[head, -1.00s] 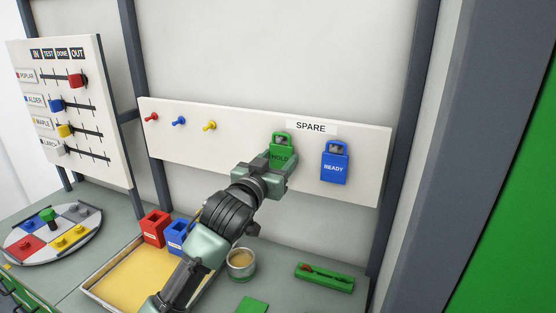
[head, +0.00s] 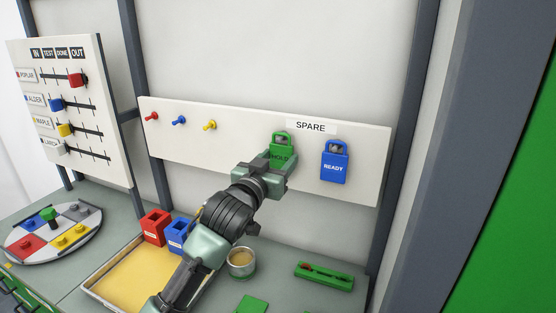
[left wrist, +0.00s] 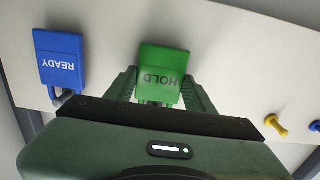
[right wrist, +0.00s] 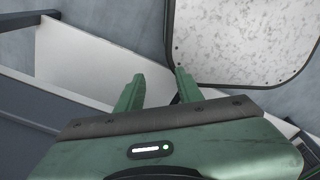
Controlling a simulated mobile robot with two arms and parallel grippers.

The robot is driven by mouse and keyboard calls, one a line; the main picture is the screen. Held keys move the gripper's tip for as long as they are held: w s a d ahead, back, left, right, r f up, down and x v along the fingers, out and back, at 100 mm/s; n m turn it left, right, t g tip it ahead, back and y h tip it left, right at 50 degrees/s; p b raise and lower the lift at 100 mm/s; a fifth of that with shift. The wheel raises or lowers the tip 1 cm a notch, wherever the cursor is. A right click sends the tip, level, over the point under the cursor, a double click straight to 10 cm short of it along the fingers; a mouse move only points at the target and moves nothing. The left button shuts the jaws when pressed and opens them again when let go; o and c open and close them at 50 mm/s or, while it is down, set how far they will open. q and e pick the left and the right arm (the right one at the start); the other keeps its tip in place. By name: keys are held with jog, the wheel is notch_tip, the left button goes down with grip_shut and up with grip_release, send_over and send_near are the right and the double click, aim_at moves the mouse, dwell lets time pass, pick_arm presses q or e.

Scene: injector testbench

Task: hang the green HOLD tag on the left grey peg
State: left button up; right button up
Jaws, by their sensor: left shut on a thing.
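The green HOLD tag (head: 277,156) is at the white board, left of the blue READY tag, with its loop at the top. It also shows upside down in the left wrist view (left wrist: 161,68). My right gripper (right wrist: 158,88) is open and empty, away from the board.
The blue READY tag (head: 334,164) hangs under the SPARE label (head: 311,127). Red, blue and yellow pegs (head: 209,125) stick out to the left. Below are a yellow-floored tray (head: 130,277), red and blue boxes, a cup (head: 242,263) and a green holder (head: 324,277).

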pick_arm(q)
jog(key=o, duration=1.4)
jog(key=shift+f, duration=0.1)
